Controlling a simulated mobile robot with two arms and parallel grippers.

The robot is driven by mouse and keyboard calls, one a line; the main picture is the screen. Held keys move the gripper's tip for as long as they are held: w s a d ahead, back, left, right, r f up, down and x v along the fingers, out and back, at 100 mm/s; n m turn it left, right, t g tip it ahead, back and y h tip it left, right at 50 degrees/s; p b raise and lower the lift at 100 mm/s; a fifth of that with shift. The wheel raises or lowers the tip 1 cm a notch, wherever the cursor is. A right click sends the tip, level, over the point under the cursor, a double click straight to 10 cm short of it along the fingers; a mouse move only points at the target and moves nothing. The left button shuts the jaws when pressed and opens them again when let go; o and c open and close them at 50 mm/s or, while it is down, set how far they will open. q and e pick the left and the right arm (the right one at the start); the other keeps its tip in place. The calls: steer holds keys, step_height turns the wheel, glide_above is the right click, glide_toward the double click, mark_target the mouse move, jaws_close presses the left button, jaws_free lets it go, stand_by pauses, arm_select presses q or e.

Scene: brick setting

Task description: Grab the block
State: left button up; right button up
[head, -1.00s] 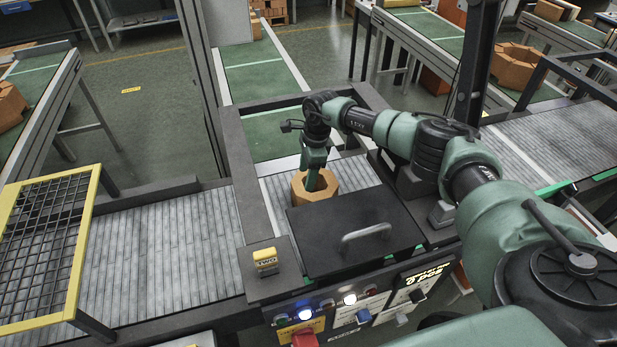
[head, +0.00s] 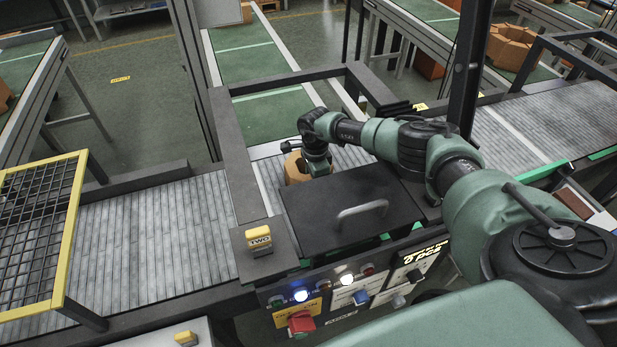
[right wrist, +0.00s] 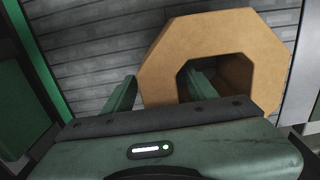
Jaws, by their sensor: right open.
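The block (head: 293,170) is an orange-tan octagonal ring with a hole through it. It sits on the grey roller conveyor behind a black cover plate, and part of it is hidden by my arm and the plate. In the right wrist view the block (right wrist: 225,36) fills the upper right. My right gripper (head: 316,166) is at the block, its fingers hidden in the head view. In the right wrist view the right gripper (right wrist: 160,92) is open, with one finger at the hole and the other outside the left wall. My left gripper is not in view.
The black cover plate (head: 345,208) with a handle lies in front of the block. A dark frame post (head: 228,150) stands to the left. A control panel (head: 350,285) with lit buttons is at the front. A yellow-framed mesh guard (head: 72,235) stands at left.

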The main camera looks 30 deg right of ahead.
steer(key=shift+r, duration=0.1)
jaws_close()
stand_by(1.1)
steer(key=shift+w+d+r, duration=0.1)
steer(key=shift+w, duration=0.1)
